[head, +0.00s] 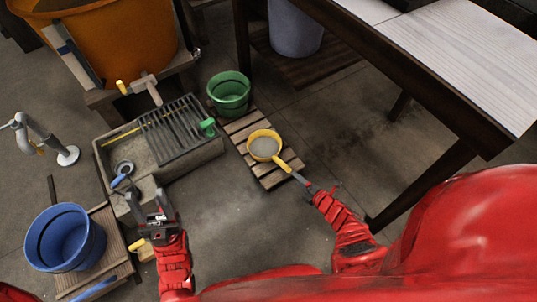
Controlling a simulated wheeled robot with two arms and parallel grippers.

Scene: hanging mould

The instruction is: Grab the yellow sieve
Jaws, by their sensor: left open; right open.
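The yellow sieve (275,136) is a round pan with a grey mesh. It lies on a slatted wooden pallet (268,181) in the middle of the head view, its handle pointing down and right. My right gripper (311,190) is open at the handle's far end; I cannot tell whether the handle is between its fingers. My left gripper (150,208) is open and empty over the front edge of the grey trough, well left of the sieve.
A green bucket (229,94) stands just behind the sieve. The grey trough (207,152) with a grate is at left. A blue bucket (60,238) is at lower left, an orange tub (110,45) at upper left. A dark-framed table (470,60) is at right.

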